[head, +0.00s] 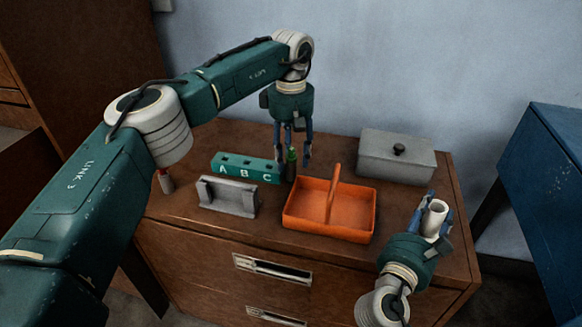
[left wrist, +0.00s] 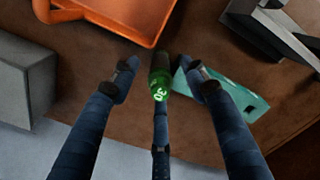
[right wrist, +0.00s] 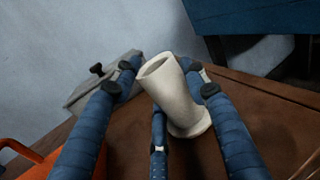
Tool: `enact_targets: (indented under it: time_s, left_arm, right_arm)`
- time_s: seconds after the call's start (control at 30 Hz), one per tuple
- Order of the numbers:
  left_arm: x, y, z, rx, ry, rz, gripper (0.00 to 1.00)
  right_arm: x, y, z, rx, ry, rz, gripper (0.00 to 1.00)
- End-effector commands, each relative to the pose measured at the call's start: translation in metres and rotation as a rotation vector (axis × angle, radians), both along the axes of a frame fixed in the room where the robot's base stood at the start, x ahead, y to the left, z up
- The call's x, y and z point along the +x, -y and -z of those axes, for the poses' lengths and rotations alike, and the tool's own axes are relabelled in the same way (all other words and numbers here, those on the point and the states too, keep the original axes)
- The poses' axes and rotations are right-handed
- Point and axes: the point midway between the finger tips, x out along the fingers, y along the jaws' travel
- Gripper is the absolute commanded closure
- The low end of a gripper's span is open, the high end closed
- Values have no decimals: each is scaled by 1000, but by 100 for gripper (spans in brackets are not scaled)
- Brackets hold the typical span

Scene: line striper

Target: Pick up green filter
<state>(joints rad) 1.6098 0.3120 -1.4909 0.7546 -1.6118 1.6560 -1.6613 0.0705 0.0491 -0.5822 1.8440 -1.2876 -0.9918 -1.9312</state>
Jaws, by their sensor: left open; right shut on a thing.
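The green filter (head: 291,170) is a small dark green cylinder standing on the brown cabinet top, between the teal A B C block and the orange caddy. In the left wrist view the green filter (left wrist: 160,80) shows a pale mark and sits between the spread fingers. My left gripper (head: 292,155) points down over it, open, with fingers on either side; I cannot tell whether any finger touches it. My right gripper (right wrist: 160,68) is shut on a white hollow cylinder with a flared end (right wrist: 172,92), held above the right side of the cabinet (head: 435,215).
The orange caddy (head: 300,220) with a centre handle is close right of the filter. The teal A B C block (head: 240,168) is close left. A grey bracket (head: 228,198) stands in front. A grey lidded box (head: 397,160) is back right. A small red-topped item (head: 166,182) is far left.

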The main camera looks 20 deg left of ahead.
Motion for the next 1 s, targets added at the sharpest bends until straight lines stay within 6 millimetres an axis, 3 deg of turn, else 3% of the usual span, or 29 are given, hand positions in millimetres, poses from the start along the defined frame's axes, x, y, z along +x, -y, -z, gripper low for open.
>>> enact_targets:
  time_s: [0.03,0.4,0.6,0.67,0.83,1.0]
  left_arm:
    - [-1,0,4,1,-2,0,55]
    - [-3,0,51,1,-2,0,55]
    - [-2,0,52,0,0,0,55]
    - [-2,0,52,0,0,0,63]
    - [-2,0,52,1,-1,0,97]
    - [-2,0,52,0,0,0,100]
  right_arm:
    - [-1,1,11,-1,-22,3,84]
    - [-1,1,11,-1,-22,3,84]
    - [-1,1,11,-1,-22,3,84]
    - [-1,1,11,-1,-22,3,84]
    - [-1,1,11,-1,-22,3,84]
    - [-1,1,11,-1,-22,3,84]
